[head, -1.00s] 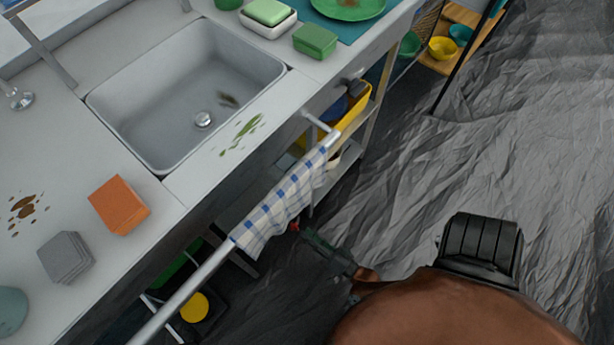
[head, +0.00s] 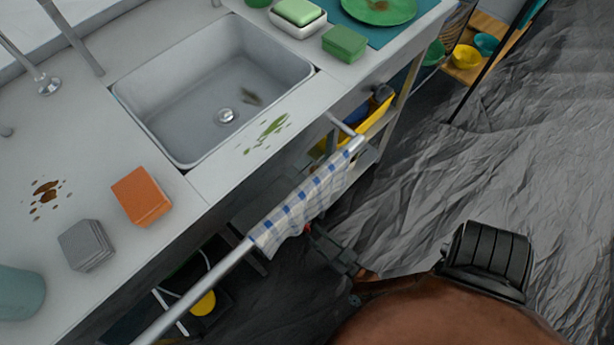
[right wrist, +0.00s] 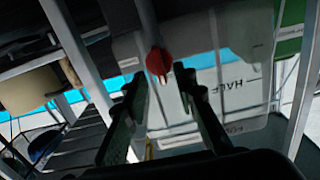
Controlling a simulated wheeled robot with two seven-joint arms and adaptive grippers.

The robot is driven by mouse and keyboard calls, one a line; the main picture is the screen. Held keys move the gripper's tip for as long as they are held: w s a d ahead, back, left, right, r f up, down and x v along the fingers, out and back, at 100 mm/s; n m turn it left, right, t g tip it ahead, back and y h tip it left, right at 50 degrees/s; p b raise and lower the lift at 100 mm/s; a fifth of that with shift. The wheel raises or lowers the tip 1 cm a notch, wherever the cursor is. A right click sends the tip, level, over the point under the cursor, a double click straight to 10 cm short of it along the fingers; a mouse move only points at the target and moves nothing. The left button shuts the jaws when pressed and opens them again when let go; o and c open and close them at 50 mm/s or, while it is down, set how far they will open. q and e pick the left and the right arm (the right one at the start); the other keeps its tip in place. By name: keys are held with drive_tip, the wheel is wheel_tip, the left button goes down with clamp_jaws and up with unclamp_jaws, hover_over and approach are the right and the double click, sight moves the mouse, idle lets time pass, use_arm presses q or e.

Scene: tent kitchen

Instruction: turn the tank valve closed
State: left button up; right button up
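The red valve (right wrist: 158,62) sits in front of the pale tank (right wrist: 225,75), which has level marks and the word HALF on its face. In the right wrist view, my right gripper (right wrist: 163,84) is open, with one dark finger on each side below the valve. The valve lies at the fingertips, between or just beyond them; I cannot tell if they touch it. In the head view, my right gripper (head: 325,246) reaches under the counter beside the hanging towel, and the tank is hidden there. My left gripper is not in view.
A checked towel (head: 300,208) hangs on a rail (head: 215,280) along the counter front, close to my right gripper. Above are a sink (head: 215,90), an orange block (head: 141,196) and a grey stack (head: 86,245). Grey shelf legs (right wrist: 75,50) stand left of the gripper. Floor at right is clear.

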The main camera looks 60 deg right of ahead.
drive_tip(key=shift+w, duration=0.55)
clamp_jaws()
